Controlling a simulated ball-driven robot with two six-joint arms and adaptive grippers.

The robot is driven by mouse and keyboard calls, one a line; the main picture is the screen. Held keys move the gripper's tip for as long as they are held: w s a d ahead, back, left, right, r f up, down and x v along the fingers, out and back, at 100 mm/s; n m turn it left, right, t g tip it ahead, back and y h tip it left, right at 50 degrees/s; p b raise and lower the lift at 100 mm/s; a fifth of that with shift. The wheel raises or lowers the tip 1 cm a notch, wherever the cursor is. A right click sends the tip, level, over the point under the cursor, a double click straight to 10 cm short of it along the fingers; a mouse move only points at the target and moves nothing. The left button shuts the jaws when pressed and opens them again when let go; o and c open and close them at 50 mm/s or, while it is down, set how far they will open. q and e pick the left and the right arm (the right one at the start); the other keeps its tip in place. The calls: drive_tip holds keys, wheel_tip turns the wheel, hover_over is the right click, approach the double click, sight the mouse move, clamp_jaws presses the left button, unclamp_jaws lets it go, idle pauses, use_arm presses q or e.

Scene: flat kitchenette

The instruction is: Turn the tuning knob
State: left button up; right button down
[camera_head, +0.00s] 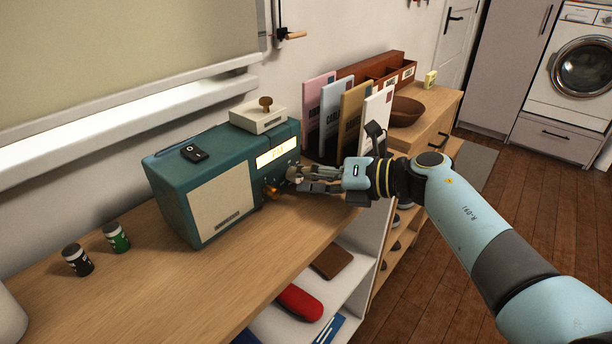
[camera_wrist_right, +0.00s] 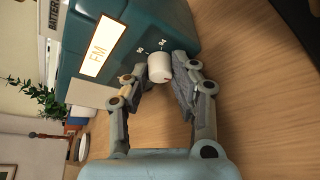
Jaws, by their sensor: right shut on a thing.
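The teal radio (camera_head: 215,180) stands on the wooden counter, with a pale front panel and a lit display (camera_head: 277,152). The display reads FM in the right wrist view (camera_wrist_right: 104,46). My right gripper (camera_head: 295,178) is at the display end of the radio's front. In the right wrist view its fingertips (camera_wrist_right: 163,70) are on both sides of a white round knob (camera_wrist_right: 159,67), shut on it. A small brass-coloured part (camera_head: 271,191) shows left of the fingers. My left gripper is not in view.
A black-topped device (camera_head: 195,153) and a cream box (camera_head: 258,117) with a brown knob lie on the radio. Two small jars (camera_head: 116,238) stand left. Upright folders (camera_head: 313,115) and a wooden bowl (camera_head: 403,112) stand behind my gripper. Open shelves lie below the counter edge.

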drive_tip(key=c, duration=1.1)
unclamp_jaws()
